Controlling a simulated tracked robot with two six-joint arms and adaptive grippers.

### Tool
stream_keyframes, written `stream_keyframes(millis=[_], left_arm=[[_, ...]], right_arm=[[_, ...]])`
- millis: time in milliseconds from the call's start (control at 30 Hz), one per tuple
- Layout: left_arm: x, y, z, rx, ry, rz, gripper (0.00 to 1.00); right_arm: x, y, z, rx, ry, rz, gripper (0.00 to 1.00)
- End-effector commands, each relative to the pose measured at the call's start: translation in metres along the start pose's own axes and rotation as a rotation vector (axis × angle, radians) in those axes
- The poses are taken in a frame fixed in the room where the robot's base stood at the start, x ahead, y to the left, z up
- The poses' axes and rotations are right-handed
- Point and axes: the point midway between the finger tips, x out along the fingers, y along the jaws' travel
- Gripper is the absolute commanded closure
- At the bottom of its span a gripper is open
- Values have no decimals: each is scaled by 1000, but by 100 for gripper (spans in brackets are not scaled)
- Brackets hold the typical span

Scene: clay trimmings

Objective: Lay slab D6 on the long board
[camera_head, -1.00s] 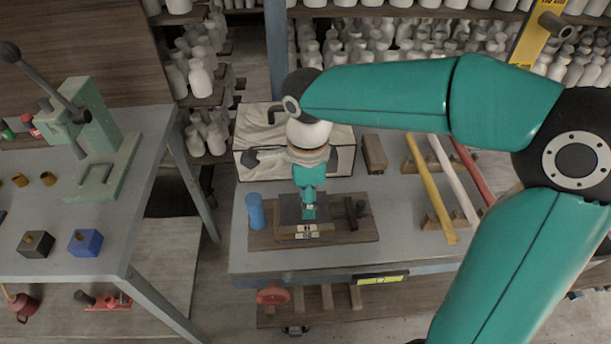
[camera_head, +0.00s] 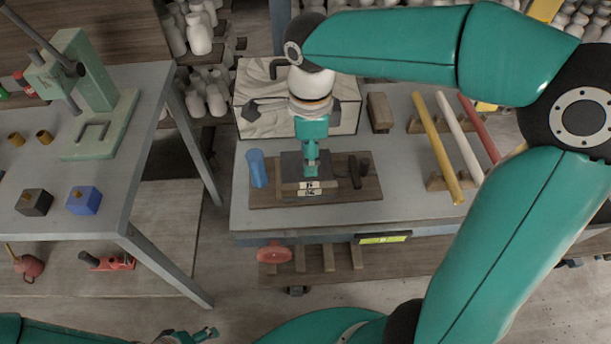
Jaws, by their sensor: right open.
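On the grey table (camera_head: 420,215) a brown wooden board (camera_head: 350,192) carries a small stack of dark grey slabs (camera_head: 291,168). Two white labels (camera_head: 309,187) face the front, one above the other; their print is too small to read surely, so I cannot tell which slab is D6. My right gripper (camera_head: 311,166) points down over the stack, open, its tips close to the top slab; contact cannot be told. My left gripper (camera_head: 206,333) is low at the bottom edge, away from the slabs, its opening unclear.
A blue cylinder (camera_head: 257,168) stands left of the stack and a dark tool (camera_head: 357,172) lies right of it. A box with crumpled pale lining (camera_head: 260,100) is behind. Coloured rods (camera_head: 436,147) lie at right. A green press (camera_head: 95,90) stands on the left bench.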

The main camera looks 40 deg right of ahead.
Motion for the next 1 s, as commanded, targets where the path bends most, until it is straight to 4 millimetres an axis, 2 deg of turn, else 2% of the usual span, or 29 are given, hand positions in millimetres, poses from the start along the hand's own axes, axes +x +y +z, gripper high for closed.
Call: stream_keyframes(millis=[33,200,467,800,1000], left_arm=[[2,-1,0,0,0,0,38],[4,-2,0,0,0,0,38],[4,-1,0,0,0,0,38],[3,-1,0,0,0,0,38],[3,-1,0,0,0,0,38]], right_arm=[[13,0,-1,1,3,4,52],[40,0,0,1,1,3,52],[55,1,0,1,1,1,52],[98,4,0,1,0,2,52],[101,3,1,1,-2,0,52]])
